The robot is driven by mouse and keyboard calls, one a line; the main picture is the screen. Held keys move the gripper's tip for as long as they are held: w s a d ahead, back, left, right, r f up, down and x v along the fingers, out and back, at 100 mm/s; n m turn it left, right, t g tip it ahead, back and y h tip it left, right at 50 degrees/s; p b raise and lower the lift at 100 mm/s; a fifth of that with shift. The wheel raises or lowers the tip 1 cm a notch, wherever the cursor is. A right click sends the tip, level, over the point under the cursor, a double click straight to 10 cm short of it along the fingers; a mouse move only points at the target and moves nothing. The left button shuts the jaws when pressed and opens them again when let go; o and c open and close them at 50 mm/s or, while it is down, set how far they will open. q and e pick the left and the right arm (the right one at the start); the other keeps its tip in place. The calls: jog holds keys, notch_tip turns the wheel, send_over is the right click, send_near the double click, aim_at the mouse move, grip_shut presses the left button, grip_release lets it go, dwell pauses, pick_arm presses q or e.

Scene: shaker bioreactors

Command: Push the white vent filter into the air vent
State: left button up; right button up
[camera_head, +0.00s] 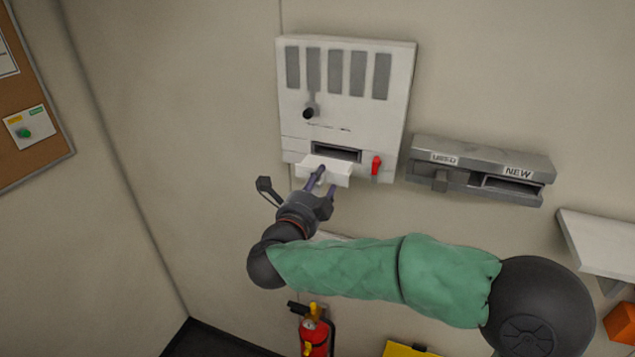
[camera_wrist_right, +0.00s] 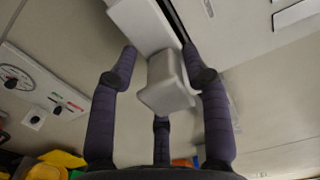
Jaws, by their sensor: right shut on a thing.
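The white vent filter (camera_head: 339,174) is a flat white block just in front of and slightly below the dark slot (camera_head: 337,152) of the air vent (camera_head: 346,110). Whether it touches the slot's edge cannot be told. My right gripper (camera_head: 323,183) is shut on the filter from the front. In the right wrist view the filter (camera_wrist_right: 140,22) has a pale grip block (camera_wrist_right: 166,85) between the purple fingers of my right gripper (camera_wrist_right: 162,68). The dark slot edge runs beside the filter there. My left gripper is not in view.
A red lever (camera_head: 376,166) sits right of the slot. A grey holder (camera_head: 480,172) labelled USED and NEW is on the wall to the right. A fire extinguisher (camera_head: 314,334) hangs below, and a white shelf (camera_head: 600,243) is at far right.

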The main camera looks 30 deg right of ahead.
aim_at(331, 164)
jog(key=shift+p+x, duration=0.3)
jog(key=shift+x, duration=1.45)
jog(key=shift+b, duration=0.65)
jog(key=shift+b+x, duration=1.15)
jog(key=shift+x, duration=1.55)
dwell(2.9)
